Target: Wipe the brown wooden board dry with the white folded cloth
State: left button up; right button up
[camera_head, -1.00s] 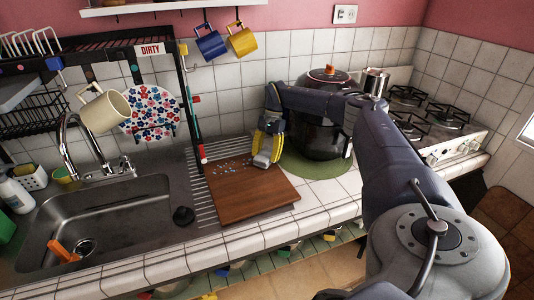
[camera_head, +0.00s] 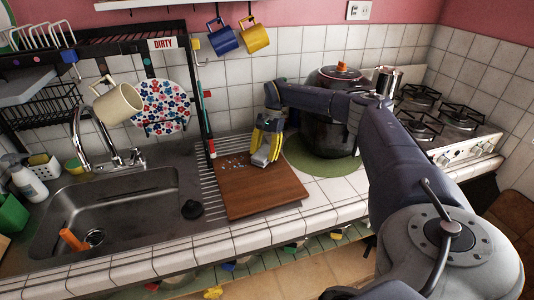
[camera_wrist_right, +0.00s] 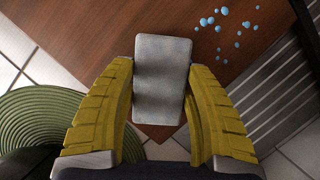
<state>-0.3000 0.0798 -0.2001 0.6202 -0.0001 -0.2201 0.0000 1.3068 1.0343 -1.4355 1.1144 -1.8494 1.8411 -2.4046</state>
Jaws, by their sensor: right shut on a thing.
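The brown wooden board (camera_head: 262,191) lies on the counter right of the sink, partly over the ridged drainer. Several light blue water drops (camera_head: 236,162) sit on its far left part; they also show in the right wrist view (camera_wrist_right: 228,24). My right gripper (camera_head: 262,160) is over the far right part of the board, pointing down. It is shut on the white folded cloth (camera_wrist_right: 161,80), which looks grey in the wrist view and sits between the yellow fingers. I cannot tell whether the cloth touches the board. My left gripper is not in view.
A dark pot (camera_head: 325,132) stands on a green round mat (camera_head: 330,164) just right of the gripper. The sink (camera_head: 105,215) is at left, with a black plug (camera_head: 192,209) near its edge. A rack post (camera_head: 201,100) rises behind the board.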

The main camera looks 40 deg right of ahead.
aim_at(222, 171)
jog(key=shift+w+a, duration=0.95)
jog(key=shift+a, duration=1.5)
jog(key=shift+w+a, duration=1)
jog(key=shift+a, duration=1.4)
jog(key=shift+w+a, duration=0.95)
jog(key=shift+a, duration=1.5)
